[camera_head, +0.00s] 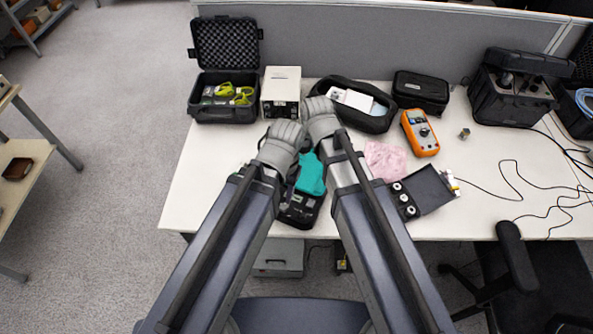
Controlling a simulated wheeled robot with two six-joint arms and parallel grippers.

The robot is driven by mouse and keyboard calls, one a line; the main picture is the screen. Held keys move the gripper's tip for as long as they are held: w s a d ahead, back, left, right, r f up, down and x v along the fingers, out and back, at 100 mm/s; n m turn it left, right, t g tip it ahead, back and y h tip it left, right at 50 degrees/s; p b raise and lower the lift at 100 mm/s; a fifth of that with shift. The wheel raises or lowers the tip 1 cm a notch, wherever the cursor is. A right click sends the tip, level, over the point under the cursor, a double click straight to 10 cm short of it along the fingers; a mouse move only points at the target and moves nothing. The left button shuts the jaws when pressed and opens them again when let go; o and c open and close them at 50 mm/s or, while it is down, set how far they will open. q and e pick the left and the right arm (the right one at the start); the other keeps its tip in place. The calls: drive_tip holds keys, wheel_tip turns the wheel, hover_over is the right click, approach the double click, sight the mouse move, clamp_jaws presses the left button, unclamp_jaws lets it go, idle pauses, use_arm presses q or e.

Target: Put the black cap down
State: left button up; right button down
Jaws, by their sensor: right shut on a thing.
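My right gripper (318,104) is over the table near the front of an open black pouch (368,123). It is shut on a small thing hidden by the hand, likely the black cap. I cannot make out the cap itself. My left gripper (287,133) is just left of and nearer than the right one, below the white box; its fingertips are hidden, so I cannot tell if it is open. Below the two hands, a teal item (311,176) lies on a black case (301,209), partly covered by my arms.
An open black case with yellow-green items (228,95) and a white instrument box (281,91) stand at the back left. The table's left front is bare.

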drive_tip(key=shift+a, duration=0.15)
drive_tip(key=shift+f+b, duration=0.6)
wheel_tip(320, 180, down, 9)
drive_tip(key=b, duration=0.9)
drive_tip(key=shift+r, duration=0.1)
drive_tip(key=shift+c, duration=1.4)
unclamp_jaws()
drive_tip(key=shift+f, duration=0.2)
drive_tip(key=shift+r, duration=0.1)
